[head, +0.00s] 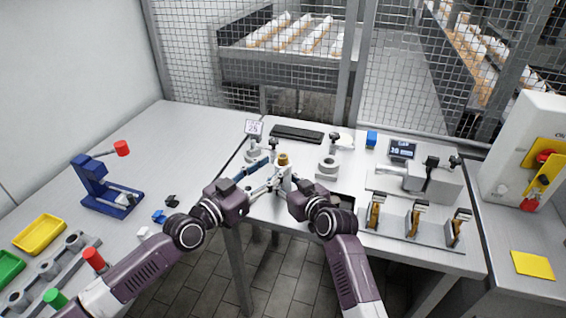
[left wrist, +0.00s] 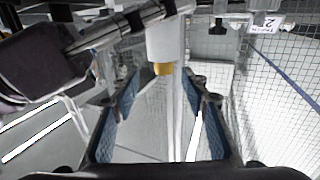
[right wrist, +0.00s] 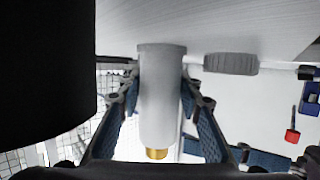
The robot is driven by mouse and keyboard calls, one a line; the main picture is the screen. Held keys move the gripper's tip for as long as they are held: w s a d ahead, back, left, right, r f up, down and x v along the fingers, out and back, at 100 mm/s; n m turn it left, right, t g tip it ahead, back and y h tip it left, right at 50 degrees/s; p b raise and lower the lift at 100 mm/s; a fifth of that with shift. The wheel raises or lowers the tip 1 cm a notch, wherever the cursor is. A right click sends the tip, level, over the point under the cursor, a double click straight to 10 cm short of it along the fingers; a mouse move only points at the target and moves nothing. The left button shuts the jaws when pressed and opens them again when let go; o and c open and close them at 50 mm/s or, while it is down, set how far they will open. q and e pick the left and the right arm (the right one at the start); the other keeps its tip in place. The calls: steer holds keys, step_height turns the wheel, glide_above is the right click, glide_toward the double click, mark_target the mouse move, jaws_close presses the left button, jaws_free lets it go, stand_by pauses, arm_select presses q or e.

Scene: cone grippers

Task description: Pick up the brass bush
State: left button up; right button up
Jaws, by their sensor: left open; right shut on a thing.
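The brass bush (head: 283,159) shows as a small gold ring at the upper end of a pale grey cylinder (head: 285,181). It also shows in the left wrist view (left wrist: 163,69) and the right wrist view (right wrist: 156,154). My right gripper (right wrist: 160,88) is shut on the cylinder's body, a finger on each side, with the brass end clear of the fingers. My left gripper (head: 266,174) is open and empty, left of the cylinder. In the left wrist view the brass end appears between and beyond its blue-padded fingers. Most of the bush's lower part is hidden in the cylinder.
A rack with several brass-coloured pieces (head: 413,228) is at the right. A blue press (head: 97,185) and a yellow tray (head: 39,235) are on the left table. Mesh fencing closes the back.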

mark_target(279, 159)
arm_select(q)
steer(key=shift+w+a+x, duration=0.1)
steer(key=shift+x, duration=1)
steer(key=shift+w+a+x, duration=0.1)
steer(key=shift+a+x, duration=0.05)
steer(key=shift+x, duration=0.95)
steer(key=shift+w+d+r, duration=0.1)
steer(key=shift+w+d, duration=0.35)
steer(key=shift+w, duration=0.15)
steer(key=shift+c, duration=0.4)
jaws_close()
